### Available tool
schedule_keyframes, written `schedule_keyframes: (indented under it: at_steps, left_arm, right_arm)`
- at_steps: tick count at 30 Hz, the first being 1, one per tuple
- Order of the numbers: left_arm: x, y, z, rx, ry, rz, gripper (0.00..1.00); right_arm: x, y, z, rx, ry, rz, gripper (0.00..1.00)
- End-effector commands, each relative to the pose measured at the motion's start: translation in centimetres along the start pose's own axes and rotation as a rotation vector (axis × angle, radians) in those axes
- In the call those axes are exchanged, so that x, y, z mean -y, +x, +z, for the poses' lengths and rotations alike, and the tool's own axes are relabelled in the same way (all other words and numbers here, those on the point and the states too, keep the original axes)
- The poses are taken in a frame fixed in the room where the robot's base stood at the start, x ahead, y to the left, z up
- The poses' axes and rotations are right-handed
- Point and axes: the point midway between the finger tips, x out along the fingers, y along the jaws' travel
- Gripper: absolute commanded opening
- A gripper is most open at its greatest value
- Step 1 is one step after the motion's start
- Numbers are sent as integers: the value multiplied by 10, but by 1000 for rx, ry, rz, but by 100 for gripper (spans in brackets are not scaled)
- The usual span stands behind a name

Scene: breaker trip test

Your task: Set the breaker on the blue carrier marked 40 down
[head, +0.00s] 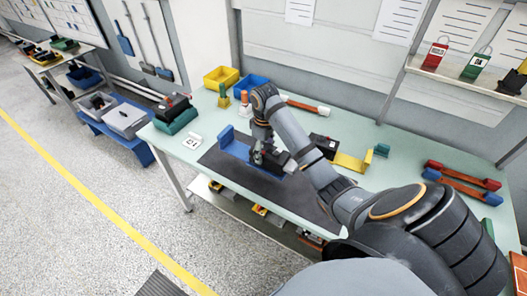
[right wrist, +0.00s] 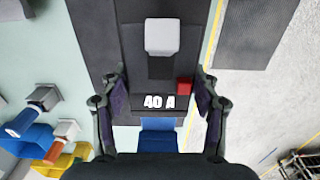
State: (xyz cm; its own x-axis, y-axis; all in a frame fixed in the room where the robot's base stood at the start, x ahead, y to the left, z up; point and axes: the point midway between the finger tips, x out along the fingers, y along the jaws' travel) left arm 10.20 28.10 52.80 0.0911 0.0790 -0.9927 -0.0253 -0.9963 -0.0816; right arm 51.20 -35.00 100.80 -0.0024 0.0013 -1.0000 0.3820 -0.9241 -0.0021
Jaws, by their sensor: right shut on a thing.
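The breaker (right wrist: 143,88) is dark, with a white "40 A" label, a pale grey lever block and a small red square. My right gripper (head: 268,157) is shut on it, one finger on each side in the right wrist view (right wrist: 155,105). The blue carrier (head: 229,140) lies on the dark mat, at and under the gripper; part of it also shows below the breaker in the right wrist view (right wrist: 158,125). No number is readable on the carrier. I cannot tell whether the breaker touches it. My left gripper is out of view.
A yellow carrier (head: 352,162) with a dark breaker (head: 324,143) is to the right. A green carrier (head: 178,124) with a dark breaker stands at the left, near a white card (head: 192,141). Yellow (head: 221,78) and blue bins stand behind. The dark mat (head: 222,165) has free room at its front.

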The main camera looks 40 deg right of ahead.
Motion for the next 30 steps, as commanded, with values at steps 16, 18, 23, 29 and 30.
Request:
schedule_keyframes:
  at_steps: [16, 18, 23, 29, 30]
  left_arm:
    - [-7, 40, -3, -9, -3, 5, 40]
    - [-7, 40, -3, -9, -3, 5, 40]
    - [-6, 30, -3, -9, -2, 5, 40]
    - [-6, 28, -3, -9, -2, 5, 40]
    - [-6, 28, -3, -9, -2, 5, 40]
  right_arm:
    - [-43, 57, -36, -3, 0, 1, 0]
    - [-44, 58, -36, -3, 0, 1, 0]
    - [-46, 75, -37, 1, 0, -1, 0]
    - [-46, 92, -38, -3, -1, 2, 0]
    - [-46, 92, -38, -3, -1, 2, 0]
